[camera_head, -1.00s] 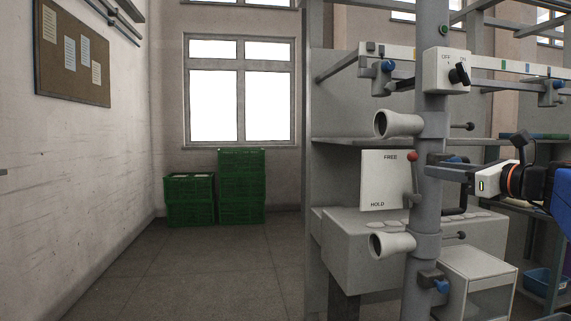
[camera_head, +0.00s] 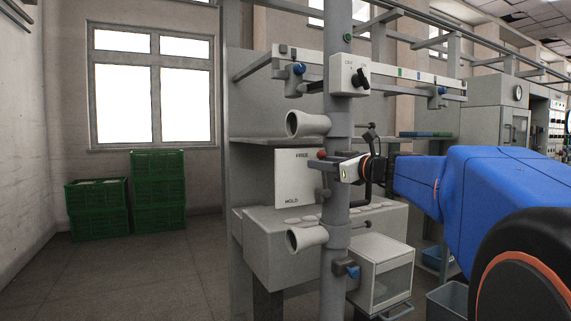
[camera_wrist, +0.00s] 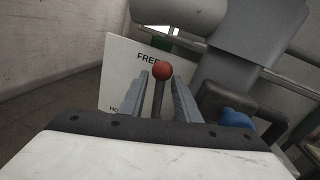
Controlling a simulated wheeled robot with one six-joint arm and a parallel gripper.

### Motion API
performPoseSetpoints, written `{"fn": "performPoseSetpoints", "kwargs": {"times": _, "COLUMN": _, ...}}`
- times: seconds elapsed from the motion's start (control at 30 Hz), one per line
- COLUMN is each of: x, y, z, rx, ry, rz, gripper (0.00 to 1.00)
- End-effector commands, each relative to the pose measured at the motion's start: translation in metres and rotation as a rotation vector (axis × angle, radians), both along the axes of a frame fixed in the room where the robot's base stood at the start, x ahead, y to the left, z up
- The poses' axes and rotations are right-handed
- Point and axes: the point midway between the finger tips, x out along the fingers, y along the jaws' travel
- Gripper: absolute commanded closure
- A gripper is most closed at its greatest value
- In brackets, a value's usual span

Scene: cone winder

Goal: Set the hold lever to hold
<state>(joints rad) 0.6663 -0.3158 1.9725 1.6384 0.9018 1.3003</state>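The hold lever has a red ball knob (camera_head: 321,155) on a thin grey rod, in front of a white plate (camera_head: 292,180) marked FREE at the top and HOLD at the bottom. The knob is up near FREE. In the wrist view the red knob (camera_wrist: 161,71) and its rod stand between the two fingers of my gripper (camera_wrist: 160,92), with a gap on each side. My gripper (camera_head: 322,164) is open around the lever, just below the knob. The word HOLD is partly hidden by a finger in the wrist view.
A grey vertical post (camera_head: 336,215) stands right beside the lever, with pale funnels (camera_head: 307,124) above and below. A white switch box (camera_head: 349,74) is higher on the post. A grey bench box (camera_head: 280,250) lies below. Green crates (camera_head: 158,190) stand at the back left; the floor there is clear.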

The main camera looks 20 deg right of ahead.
Motion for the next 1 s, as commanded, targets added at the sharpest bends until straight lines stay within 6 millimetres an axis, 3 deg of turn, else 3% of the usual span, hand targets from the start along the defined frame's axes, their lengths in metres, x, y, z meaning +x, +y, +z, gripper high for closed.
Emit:
{"fn": "performPoseSetpoints", "kwargs": {"times": 0.27, "x": 0.0, "y": 0.0, "z": 0.0, "rx": 0.0, "ry": 0.0, "rz": 0.0, "gripper": 0.73}}
{"fn": "performPoseSetpoints", "kwargs": {"times": 0.37, "x": 0.0, "y": 0.0, "z": 0.0, "rx": 0.0, "ry": 0.0, "rz": 0.0, "gripper": 0.97}}
{"fn": "performPoseSetpoints", "kwargs": {"times": 0.4, "x": 0.0, "y": 0.0, "z": 0.0, "rx": -0.001, "ry": -0.001, "rz": 0.0, "gripper": 1.0}}
{"fn": "performPoseSetpoints", "kwargs": {"times": 0.77, "x": 0.0, "y": 0.003, "z": 0.002, "rx": -0.018, "ry": -0.005, "rz": 0.001, "gripper": 1.0}}
{"fn": "performPoseSetpoints", "kwargs": {"times": 1.0, "x": -0.001, "y": 0.013, "z": 0.002, "rx": -0.122, "ry": -0.011, "rz": 0.002, "gripper": 1.0}}
